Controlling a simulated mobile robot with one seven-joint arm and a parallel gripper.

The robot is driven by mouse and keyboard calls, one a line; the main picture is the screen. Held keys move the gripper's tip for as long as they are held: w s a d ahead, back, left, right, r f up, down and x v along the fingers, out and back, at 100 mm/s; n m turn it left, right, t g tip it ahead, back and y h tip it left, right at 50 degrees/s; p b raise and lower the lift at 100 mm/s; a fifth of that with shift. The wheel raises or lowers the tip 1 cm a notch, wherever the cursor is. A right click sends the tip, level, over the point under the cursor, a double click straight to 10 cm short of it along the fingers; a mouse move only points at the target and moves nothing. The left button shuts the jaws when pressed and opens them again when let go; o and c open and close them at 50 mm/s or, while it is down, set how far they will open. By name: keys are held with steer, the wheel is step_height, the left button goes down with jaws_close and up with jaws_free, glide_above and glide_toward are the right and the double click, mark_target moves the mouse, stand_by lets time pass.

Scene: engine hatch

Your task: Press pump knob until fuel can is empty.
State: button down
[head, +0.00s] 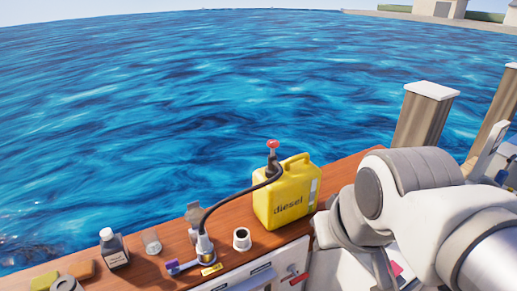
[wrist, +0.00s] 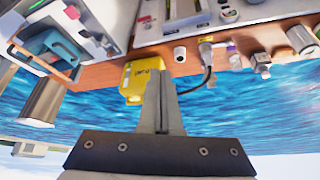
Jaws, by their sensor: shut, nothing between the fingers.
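The yellow fuel can (head: 285,205), marked "diesel", stands upright on the wooden ledge (head: 345,172) in the head view. The red pump knob (head: 273,145) sits raised on top of a dark pump at the can's left. A black hose (head: 225,199) curves from the pump to a fitting on the ledge (head: 204,246). The can (wrist: 134,82) and hose (wrist: 208,68) also show in the wrist view, where the knob is not seen. My gripper (wrist: 160,74) is shut and empty, its fingers overlapping the can in that picture. The head view does not show my fingers.
A white cup (head: 241,239), a clear glass (head: 151,242) and a dark bottle (head: 113,249) stand left of the can. Posts (head: 424,115) rise at the right. Open water lies beyond the ledge.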

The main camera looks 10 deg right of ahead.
steer(key=w+a+r+y+p, duration=0.25)
steer(key=w+r, duration=0.25)
steer(key=w, duration=0.7)
steer(key=w+a+r+y+p, duration=0.1)
steer(key=w+r+p, duration=0.35)
steer(key=w, duration=0.65)
steer(key=w+d+f+m+t+p, duration=0.1)
steer(key=w+d+f+p, duration=0.1)
steer(key=w, duration=1)
steer(key=w+d+f+m+t+p, duration=0.1)
steer(key=w+d+f+m+p, duration=0.1)
steer(key=w, duration=1)
step_height(320, 180, down, 2)
steer(key=shift+t+y+p, duration=0.3)
steer(key=shift+y+p, duration=0.15)
steer(key=shift+p, duration=0.3)
steer(key=shift+a, duration=0.1)
steer(key=b, duration=0.5)
glide_above(275, 144)
step_height(275, 144, down, 8)
steer(key=shift+w+r, duration=0.15)
steer(key=shift+r, duration=0.05)
steer(key=shift+f+b, duration=0.6)
steer(key=shift+b, duration=0.25)
steer(key=shift+f, duration=0.2)
